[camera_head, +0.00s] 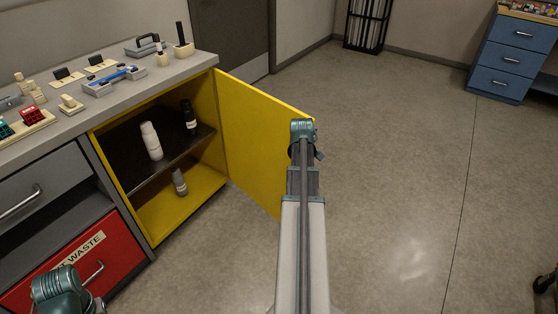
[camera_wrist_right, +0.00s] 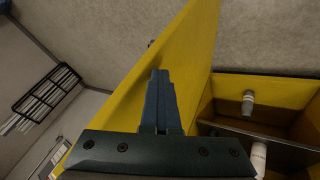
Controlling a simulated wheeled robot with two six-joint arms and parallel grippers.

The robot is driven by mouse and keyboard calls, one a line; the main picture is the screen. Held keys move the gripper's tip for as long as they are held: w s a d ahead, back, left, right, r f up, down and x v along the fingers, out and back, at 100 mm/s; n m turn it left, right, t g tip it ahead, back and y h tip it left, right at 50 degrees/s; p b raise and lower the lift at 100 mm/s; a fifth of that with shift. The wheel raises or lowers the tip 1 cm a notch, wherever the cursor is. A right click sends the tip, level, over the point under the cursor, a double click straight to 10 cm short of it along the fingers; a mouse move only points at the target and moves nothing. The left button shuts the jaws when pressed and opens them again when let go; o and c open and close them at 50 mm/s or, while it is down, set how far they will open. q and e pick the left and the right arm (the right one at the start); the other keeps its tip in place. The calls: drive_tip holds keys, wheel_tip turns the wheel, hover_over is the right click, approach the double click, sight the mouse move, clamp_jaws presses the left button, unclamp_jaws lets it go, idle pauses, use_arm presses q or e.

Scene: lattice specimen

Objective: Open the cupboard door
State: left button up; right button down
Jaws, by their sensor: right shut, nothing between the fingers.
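The yellow cupboard door (camera_head: 252,130) stands wide open, swung out to the right from its hinge side. The cupboard (camera_head: 180,205) shows its yellow inside and a dark shelf. My right arm reaches to the door's free edge in the head view, where its gripper is hidden. In the right wrist view my right gripper (camera_wrist_right: 160,78) is shut and empty, over the door's face (camera_wrist_right: 186,50); I cannot tell whether it touches. A teal part of my left arm shows at the lower left of the head view; its gripper is out of sight.
A white bottle (camera_head: 151,141), a black bottle (camera_head: 189,116) and a grey bottle (camera_head: 180,182) stand inside the cupboard. The grey counter (camera_head: 190,68) above holds several tools. A red drawer (camera_head: 85,262) is left of the cupboard. Open floor (camera_head: 400,170) lies to the right.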

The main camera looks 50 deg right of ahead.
drive_tip(key=d, duration=1.8)
drive_tip(key=shift+s+d+r+h, duration=0.25)
drive_tip(key=shift+s+d+h, duration=0.05)
drive_tip(key=shift+s+d, duration=0.1)
drive_tip(key=shift+a, duration=0.1)
use_arm(q)
wheel_tip(320, 180, up, 8)
drive_tip(key=s+p, duration=0.1)
drive_tip(key=p, duration=0.7)
drive_tip(key=shift+d+r, duration=0.25)
drive_tip(key=shift+d, duration=0.15)
use_arm(e)
drive_tip(key=s+a+r, duration=0.4)
drive_tip(key=a+r, duration=0.3)
drive_tip(key=a, duration=0.3)
drive_tip(key=shift+s+r+y, duration=0.25)
drive_tip(key=shift+r+y, duration=0.05)
drive_tip(key=shift+y, duration=0.1)
drive_tip(key=shift+w+a, duration=0.1)
